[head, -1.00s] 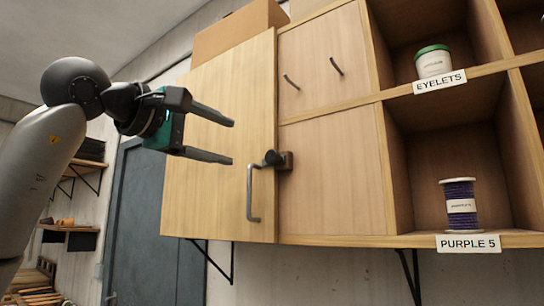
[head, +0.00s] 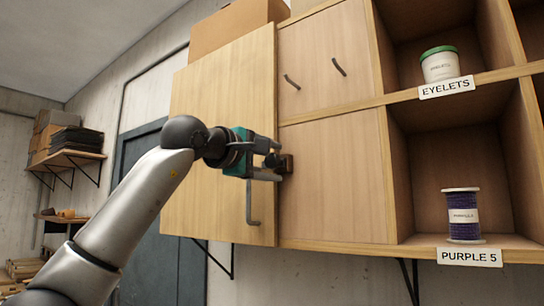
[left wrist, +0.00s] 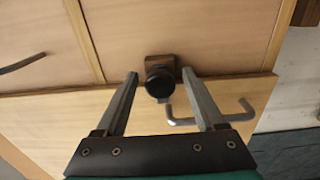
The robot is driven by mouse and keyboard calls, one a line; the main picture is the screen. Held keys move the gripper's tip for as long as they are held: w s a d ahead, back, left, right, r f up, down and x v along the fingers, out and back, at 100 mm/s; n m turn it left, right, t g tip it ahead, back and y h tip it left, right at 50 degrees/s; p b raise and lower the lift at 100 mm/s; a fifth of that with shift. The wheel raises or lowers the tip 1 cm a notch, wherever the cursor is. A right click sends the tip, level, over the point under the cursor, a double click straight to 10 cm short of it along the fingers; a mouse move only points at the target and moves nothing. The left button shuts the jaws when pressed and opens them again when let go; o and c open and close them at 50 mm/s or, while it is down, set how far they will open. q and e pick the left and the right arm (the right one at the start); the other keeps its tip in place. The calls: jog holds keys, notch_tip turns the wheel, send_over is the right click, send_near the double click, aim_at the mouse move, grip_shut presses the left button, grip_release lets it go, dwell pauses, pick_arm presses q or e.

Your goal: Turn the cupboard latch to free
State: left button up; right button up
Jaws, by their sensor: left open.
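The cupboard latch is a dark round knob on a brown block at the right edge of the pale wooden cupboard door (head: 215,110). In the head view the latch (head: 285,163) is partly hidden by my left gripper (head: 266,160). In the left wrist view the latch knob (left wrist: 159,82) sits between the open fingers of my left gripper (left wrist: 165,85), with a gap on each side. A grey bar handle (head: 252,208) hangs on the door just below the latch. The handle (left wrist: 215,116) also shows in the wrist view, beside and behind the right finger. My right gripper is out of view.
Right of the door are a wooden panel with two small handles (head: 338,67) and open cubbies holding an eyelets tub (head: 440,66) and a purple thread spool (head: 462,215). A metal bracket (head: 232,262) juts below the cupboard. Wall shelves (head: 72,157) stand at the left.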

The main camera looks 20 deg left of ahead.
pick_arm(q)
grip_shut()
dwell(0.7)
